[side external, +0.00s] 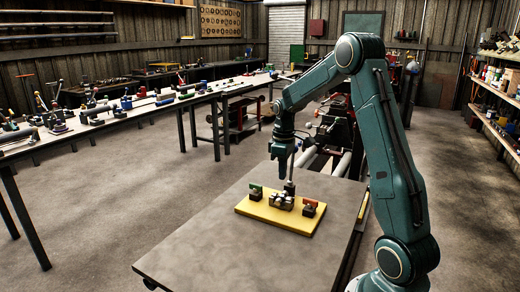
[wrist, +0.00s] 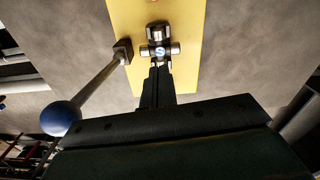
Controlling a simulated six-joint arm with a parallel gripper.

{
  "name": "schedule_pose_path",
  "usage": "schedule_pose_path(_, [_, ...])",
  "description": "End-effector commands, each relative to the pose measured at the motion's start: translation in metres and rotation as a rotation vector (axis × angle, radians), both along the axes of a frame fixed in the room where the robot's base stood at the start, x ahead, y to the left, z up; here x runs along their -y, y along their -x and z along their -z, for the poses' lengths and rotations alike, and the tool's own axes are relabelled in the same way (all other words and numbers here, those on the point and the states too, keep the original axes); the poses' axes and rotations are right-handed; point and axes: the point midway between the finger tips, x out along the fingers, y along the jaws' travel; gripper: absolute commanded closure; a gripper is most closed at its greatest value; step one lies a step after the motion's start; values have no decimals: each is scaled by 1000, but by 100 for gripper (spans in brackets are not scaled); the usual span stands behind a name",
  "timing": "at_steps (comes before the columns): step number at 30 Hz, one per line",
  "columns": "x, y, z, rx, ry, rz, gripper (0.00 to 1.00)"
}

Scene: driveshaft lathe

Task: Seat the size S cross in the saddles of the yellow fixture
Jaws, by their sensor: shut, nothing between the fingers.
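The yellow fixture (side external: 263,215) lies flat on the table, and its yellow plate (wrist: 187,15) fills the upper middle of the wrist view. The size S cross (wrist: 159,49), metallic with a blue S mark, is at the middle of the fixture, with its arms spread crosswise. It appears small in the side view (side external: 281,199), among dark blocks at the plate's middle. The saddles are too small or hidden to tell how the cross's pins rest in them. My gripper (wrist: 160,68) is shut and empty, its fingertips just beside the cross; I cannot tell whether they touch it.
A lever with a dark blue ball knob (wrist: 61,118) rises beside the cross. The grey table (side external: 225,252) is clear around the fixture.

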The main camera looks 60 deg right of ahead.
Motion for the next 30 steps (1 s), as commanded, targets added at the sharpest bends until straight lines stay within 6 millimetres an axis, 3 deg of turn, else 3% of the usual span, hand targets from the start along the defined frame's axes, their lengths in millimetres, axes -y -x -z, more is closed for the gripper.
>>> schedule_pose_path(18, [0,-1,-99,3,2,-1,100])
schedule_pose_path(30, [0,0,-116,0,0,-1,100])
